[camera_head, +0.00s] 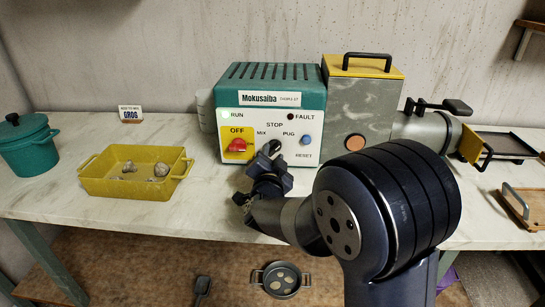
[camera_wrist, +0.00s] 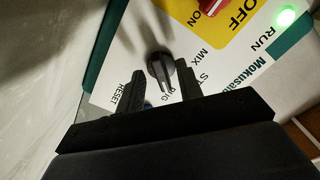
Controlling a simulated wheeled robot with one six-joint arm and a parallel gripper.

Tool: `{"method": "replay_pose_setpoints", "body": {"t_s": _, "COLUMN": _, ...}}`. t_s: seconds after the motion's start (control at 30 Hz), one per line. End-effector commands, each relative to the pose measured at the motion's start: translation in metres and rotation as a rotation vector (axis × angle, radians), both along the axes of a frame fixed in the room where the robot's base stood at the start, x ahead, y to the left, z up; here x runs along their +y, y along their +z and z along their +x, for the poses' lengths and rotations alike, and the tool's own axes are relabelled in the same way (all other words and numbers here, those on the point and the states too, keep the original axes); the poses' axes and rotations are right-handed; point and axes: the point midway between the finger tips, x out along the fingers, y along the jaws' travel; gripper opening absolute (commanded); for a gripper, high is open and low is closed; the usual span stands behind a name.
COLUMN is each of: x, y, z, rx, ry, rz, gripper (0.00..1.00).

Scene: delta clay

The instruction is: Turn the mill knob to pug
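The pug mill (camera_head: 270,88) is a teal box with a white front panel. In the wrist view its black selector knob (camera_wrist: 161,68) has its narrow end toward the partly hidden PUG label. My gripper (camera_wrist: 160,88) is open, with one finger on each side of the knob's lower end. The right finger is very close to the knob; I cannot tell whether it touches. A gap shows on the left. In the head view my gripper (camera_head: 268,160) is in front of the panel and partly hides the knob. STOP, MIX and PUG labels surround the knob.
The green RUN lamp (camera_head: 225,114) is lit; the FAULT lamp (camera_head: 291,117) is dark. A red switch (camera_head: 238,146) is left of the knob and a blue button (camera_head: 305,140) right. A yellow tray (camera_head: 118,188) with clay lumps and a teal pot (camera_head: 28,150) stand left.

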Motion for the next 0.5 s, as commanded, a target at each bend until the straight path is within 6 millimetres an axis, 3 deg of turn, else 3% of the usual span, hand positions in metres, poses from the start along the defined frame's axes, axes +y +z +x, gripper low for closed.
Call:
{"method": "replay_pose_setpoints", "body": {"t_s": 0.27, "x": 0.001, "y": 0.001, "z": -0.008, "rx": -0.002, "ry": 0.001, "rz": 0.000, "gripper": 0.35}}
{"method": "replay_pose_setpoints", "body": {"t_s": 0.5, "x": 0.003, "y": 0.001, "z": -0.051, "rx": -0.001, "ry": 0.004, "rz": 0.000, "gripper": 0.35}}
